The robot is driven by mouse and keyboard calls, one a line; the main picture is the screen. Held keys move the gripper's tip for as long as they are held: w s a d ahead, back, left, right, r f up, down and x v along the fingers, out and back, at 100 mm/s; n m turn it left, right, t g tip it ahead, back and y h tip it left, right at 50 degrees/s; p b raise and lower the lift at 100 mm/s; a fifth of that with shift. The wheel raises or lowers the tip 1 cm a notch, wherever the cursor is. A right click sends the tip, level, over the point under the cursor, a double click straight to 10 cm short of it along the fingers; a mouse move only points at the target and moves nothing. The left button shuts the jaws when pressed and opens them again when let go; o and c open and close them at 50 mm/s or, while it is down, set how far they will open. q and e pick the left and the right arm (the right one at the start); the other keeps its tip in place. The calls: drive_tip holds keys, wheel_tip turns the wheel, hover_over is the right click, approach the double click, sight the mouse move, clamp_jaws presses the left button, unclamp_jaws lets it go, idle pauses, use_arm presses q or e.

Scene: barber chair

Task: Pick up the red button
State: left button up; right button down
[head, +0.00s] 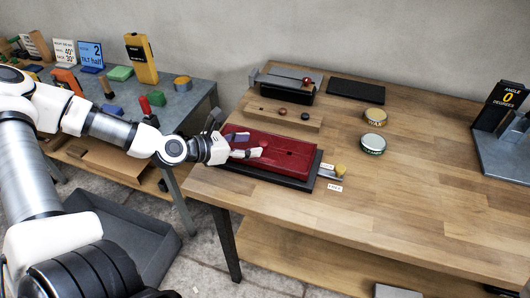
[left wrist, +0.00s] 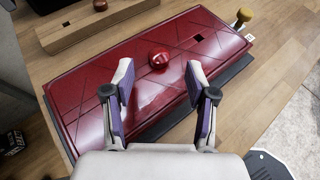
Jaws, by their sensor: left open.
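A round, glossy red button (left wrist: 158,58) sits on top of a red panel (left wrist: 95,90) with grooved lines and a small dark square hole. In the head view the button (head: 264,143) is small, near the middle of the red panel (head: 295,158). My left gripper (head: 250,146) reaches over the panel from the left and is open. In the left wrist view its fingers (left wrist: 161,77) are spread, with the button just beyond the gap between the tips. Nothing is held. My right gripper is not in view.
A yellow knob (head: 340,170) stands at the panel's right end. Round tins (head: 373,143) stand farther right. The table's right front is clear.

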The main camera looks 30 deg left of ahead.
sight(261, 143)
use_arm(q)
drive_tip(key=shift+w+d+f+b, duration=0.2)
drive_tip(key=shift+w+f+b, duration=0.25)
drive_tip(key=shift+f+b, duration=0.15)
drive_tip(key=shift+w+d+f, duration=0.1)
drive_tip(key=shift+w, duration=0.25)
drive_tip(key=shift+w+d+b, duration=0.15)
drive_tip(key=shift+w+b, duration=0.2)
drive_tip(key=shift+w, duration=0.05)
drive_tip(key=shift+w+d, duration=0.2)
drive_tip(key=shift+w, duration=0.1)
drive_tip(key=shift+s+a, duration=0.1)
drive_tip(key=shift+c, duration=1.1)
drive_tip(key=c, duration=0.7)
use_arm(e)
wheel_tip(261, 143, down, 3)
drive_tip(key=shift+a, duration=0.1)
